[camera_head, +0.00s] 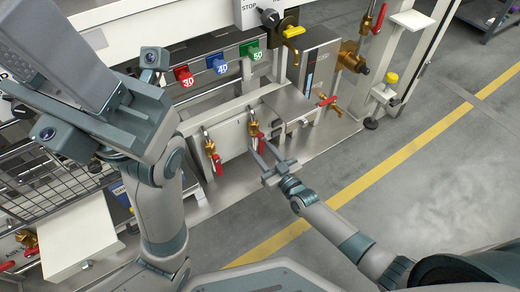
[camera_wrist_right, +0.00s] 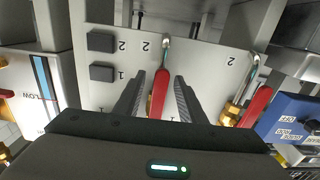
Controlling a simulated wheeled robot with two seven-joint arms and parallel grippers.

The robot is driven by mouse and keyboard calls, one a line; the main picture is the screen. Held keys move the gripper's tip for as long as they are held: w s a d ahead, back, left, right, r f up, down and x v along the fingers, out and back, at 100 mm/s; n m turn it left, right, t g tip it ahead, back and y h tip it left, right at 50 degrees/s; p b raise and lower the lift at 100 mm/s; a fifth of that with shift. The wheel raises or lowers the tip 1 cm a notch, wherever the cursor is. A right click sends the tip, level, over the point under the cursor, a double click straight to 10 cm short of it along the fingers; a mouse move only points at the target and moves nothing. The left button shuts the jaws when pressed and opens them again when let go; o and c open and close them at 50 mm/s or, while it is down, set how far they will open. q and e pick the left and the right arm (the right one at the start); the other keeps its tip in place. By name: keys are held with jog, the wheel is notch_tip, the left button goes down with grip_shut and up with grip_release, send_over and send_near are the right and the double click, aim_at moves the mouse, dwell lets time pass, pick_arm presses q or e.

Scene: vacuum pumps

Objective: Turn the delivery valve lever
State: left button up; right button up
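Two brass valves with red levers are mounted on a pale panel in the head view. I cannot tell from a label which is the delivery valve. My right gripper (camera_head: 261,150) is at the right-hand red lever (camera_head: 261,144). In the right wrist view its two dark fingers (camera_wrist_right: 158,95) are open, one on each side of that red lever (camera_wrist_right: 158,95), with gaps showing. The second red lever (camera_head: 217,165) hangs to the left; it also shows at the right of the wrist view (camera_wrist_right: 256,105). My left arm fills the upper left; its fingertips are not seen.
A yellow-handled valve (camera_head: 293,31), a grey box (camera_head: 317,62) and another red-handled valve (camera_head: 328,101) sit beyond the panel. Coloured tags, including a green one (camera_head: 250,48), hang above. A wire basket (camera_head: 45,185) stands left.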

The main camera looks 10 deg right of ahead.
jog(key=shift+s+d, duration=0.1)
jog(key=shift+s, duration=0.15)
jog(key=shift+s+d+p, duration=0.25)
jog(key=shift+s+p, duration=0.25)
jog(key=shift+s, duration=0.2)
dwell(0.4)
jog(key=shift+p+v, duration=0.55)
jog(key=shift+v, duration=0.35)
jog(key=shift+p+v, duration=0.85)
jog(key=shift+v, duration=1.2)
jog(key=shift+s, duration=0.1)
